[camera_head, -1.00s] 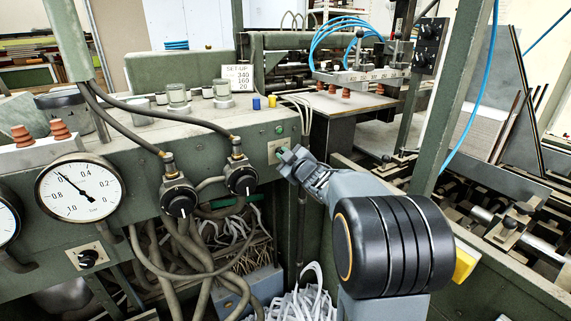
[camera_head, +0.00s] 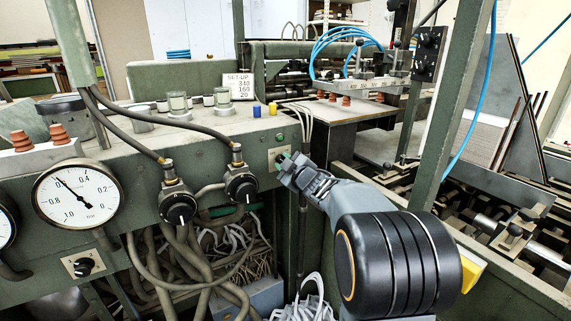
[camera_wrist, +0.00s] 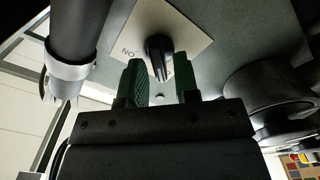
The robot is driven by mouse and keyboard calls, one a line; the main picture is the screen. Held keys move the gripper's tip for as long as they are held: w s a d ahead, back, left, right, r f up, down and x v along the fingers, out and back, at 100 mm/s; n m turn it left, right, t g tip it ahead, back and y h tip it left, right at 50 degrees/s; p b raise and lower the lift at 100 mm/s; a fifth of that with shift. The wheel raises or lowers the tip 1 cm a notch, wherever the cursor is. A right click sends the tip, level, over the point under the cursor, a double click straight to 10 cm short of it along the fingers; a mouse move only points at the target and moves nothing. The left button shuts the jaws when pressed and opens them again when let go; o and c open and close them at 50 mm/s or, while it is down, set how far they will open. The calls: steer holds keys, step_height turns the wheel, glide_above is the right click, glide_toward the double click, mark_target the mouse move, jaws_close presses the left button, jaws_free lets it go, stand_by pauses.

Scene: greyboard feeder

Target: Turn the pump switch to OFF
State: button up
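A switch with a black knob (camera_wrist: 158,52) sits on a pale plate (camera_wrist: 178,28) in the wrist view. The letters "ON" show upside down left of the knob; another marking below it is partly hidden. My gripper (camera_wrist: 161,84) is open, its two green fingers apart, with the knob between and just beyond the tips. Contact with the knob cannot be told. In the head view the plate (camera_head: 273,158) is on the green machine front, and my gripper (camera_head: 284,163) covers most of it.
Two black regulators (camera_head: 240,185) with hoses stand left of my gripper. A round gauge (camera_head: 78,195) and another black knob (camera_head: 84,266) on a plate are farther left. A green button (camera_head: 280,137) is just above. A green post (camera_head: 455,110) rises at right.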

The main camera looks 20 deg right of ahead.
steer(key=shift+o, duration=0.7)
steer(key=s+d, duration=0.1)
steer(key=s, duration=1.2)
steer(key=shift+s+d, duration=0.3)
steer(key=shift+s, duration=0.05)
